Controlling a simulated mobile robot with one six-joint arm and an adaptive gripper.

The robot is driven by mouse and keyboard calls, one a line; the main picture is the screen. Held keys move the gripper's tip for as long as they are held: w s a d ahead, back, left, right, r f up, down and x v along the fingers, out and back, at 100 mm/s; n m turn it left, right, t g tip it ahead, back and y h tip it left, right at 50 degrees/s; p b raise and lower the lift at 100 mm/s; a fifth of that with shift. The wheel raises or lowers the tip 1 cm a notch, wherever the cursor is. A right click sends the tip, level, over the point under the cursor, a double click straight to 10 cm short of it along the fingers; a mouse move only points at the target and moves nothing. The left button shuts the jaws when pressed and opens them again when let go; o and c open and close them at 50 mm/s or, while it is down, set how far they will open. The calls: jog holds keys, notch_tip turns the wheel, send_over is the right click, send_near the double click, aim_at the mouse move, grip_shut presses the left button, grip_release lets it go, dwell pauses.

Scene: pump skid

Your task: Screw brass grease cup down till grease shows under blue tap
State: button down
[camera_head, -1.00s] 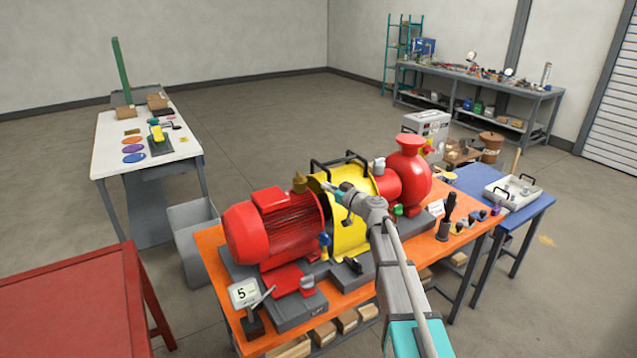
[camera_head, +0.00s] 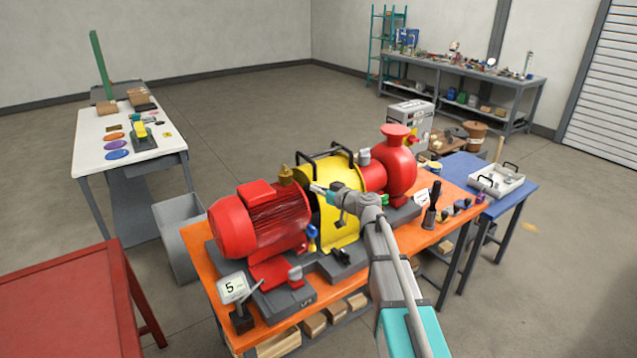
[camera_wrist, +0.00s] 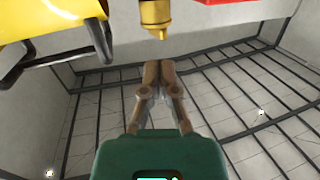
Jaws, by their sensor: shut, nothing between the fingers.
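The brass grease cup (camera_head: 286,175) stands on top at the right end of the red motor (camera_head: 258,222). In the wrist view the brass cup (camera_wrist: 155,14) shows at the top edge, partly cut off, just beyond my fingertips. My gripper (camera_head: 316,188) is just right of the cup, in front of the yellow guard (camera_head: 343,212). In the wrist view my gripper (camera_wrist: 158,66) has its fingers together with nothing between them, and a small gap separates them from the cup. The blue tap (camera_head: 312,234) sits lower, between motor and guard. I cannot make out any grease under it.
Black handles (camera_head: 331,160) rise above the yellow guard close to my gripper. A red pump (camera_head: 396,165) stands right of the guard.

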jog(key=s+d+f+m+g+h, duration=0.1)
jog(key=s+f+g+h, duration=0.15)
jog(key=s+f, duration=0.45)
jog(key=s+d+f+m+g+h, duration=0.15)
jog(key=s+f+g, duration=0.25)
jog(key=s, duration=0.5)
jog(key=s+d+f+m+g+h, duration=0.2)
jog(key=s+d+f+m+h, duration=0.1)
jog(key=s, duration=0.5)
jog(key=s+d+f+m+g+h, duration=0.3)
jog(key=s+d+h, duration=0.2)
jog(key=s+d, duration=0.2)
jog(key=shift+s+d, duration=0.4)
jog(key=shift+d, duration=0.2)
jog(key=shift+a+m, duration=0.15)
jog(key=shift+m, duration=0.1)
